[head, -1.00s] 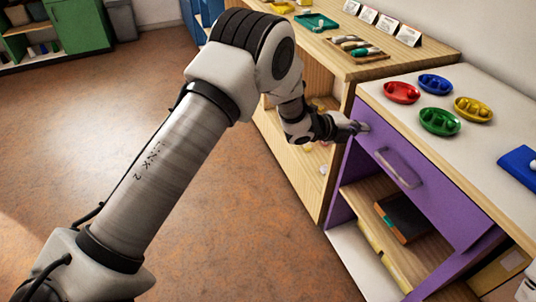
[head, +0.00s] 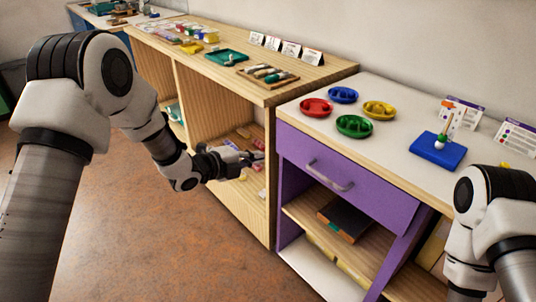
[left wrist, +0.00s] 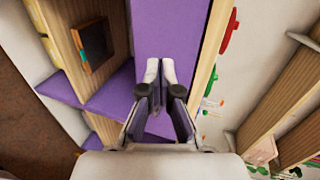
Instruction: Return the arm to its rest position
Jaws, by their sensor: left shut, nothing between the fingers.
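My left gripper (head: 254,157) is shut and empty. It hangs in front of the open wooden shelf unit, left of the purple drawer (head: 345,178) and apart from it. In the left wrist view its fingertips (left wrist: 160,70) point toward the purple furniture front, with nothing between them. The drawer, with its grey handle (head: 330,175), looks closed. My right arm (head: 487,225) stands at the right edge; its gripper is out of view.
The white tabletop (head: 400,150) holds red (head: 316,107), blue (head: 343,95), yellow (head: 380,110) and green (head: 354,126) dishes and a blue board (head: 438,149) with pegs. A wooden bench (head: 300,90) with trays stands left. The brown floor (head: 150,250) is clear.

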